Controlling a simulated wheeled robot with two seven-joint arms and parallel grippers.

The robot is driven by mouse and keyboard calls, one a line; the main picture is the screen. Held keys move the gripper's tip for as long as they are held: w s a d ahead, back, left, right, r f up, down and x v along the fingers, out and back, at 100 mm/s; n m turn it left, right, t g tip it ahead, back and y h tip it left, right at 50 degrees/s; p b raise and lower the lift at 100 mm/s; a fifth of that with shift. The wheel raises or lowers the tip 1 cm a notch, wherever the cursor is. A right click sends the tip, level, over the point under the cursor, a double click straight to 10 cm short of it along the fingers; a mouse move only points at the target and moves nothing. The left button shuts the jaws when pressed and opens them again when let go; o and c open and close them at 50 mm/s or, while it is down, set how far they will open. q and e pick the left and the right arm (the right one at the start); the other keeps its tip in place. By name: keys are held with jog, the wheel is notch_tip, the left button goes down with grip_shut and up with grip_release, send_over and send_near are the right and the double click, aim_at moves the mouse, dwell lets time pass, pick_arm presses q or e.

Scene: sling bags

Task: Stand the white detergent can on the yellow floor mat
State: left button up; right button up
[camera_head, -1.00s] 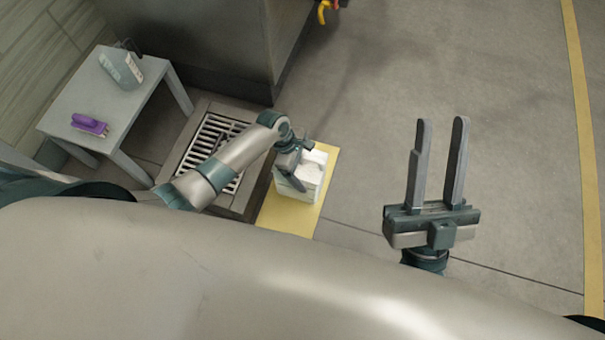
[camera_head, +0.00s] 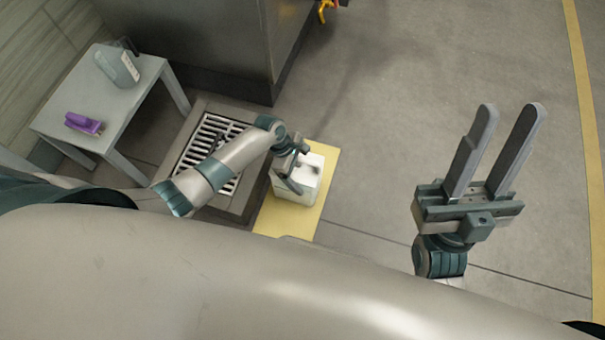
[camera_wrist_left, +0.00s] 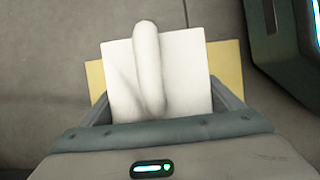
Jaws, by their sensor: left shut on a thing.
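The white detergent can (camera_head: 309,188) is upright over the yellow floor mat (camera_head: 321,205). I cannot tell whether its base touches the mat. My left gripper (camera_head: 291,174) is shut on the can from above, at its handle side. In the left wrist view the can's white top (camera_wrist_left: 187,72) and rounded handle (camera_wrist_left: 148,65) lie between the fingers, with the yellow mat (camera_wrist_left: 232,82) showing beyond both sides. The can's lower part is hidden there. My right gripper (camera_head: 508,150) is open and empty above bare floor at the right.
A floor drain grate (camera_head: 212,150) lies left of the mat. A grey table (camera_head: 110,120) at the left holds a grey jug (camera_head: 117,66) and a purple brush (camera_head: 84,123). A large dark cabinet (camera_head: 200,40) stands behind. Floor to the right is clear.

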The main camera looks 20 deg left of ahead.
pick_arm(q)
jog(key=shift+f, duration=0.1)
jog(key=shift+f, duration=0.1)
jog(key=o, duration=1.5)
jog(key=shift+o, duration=0.2)
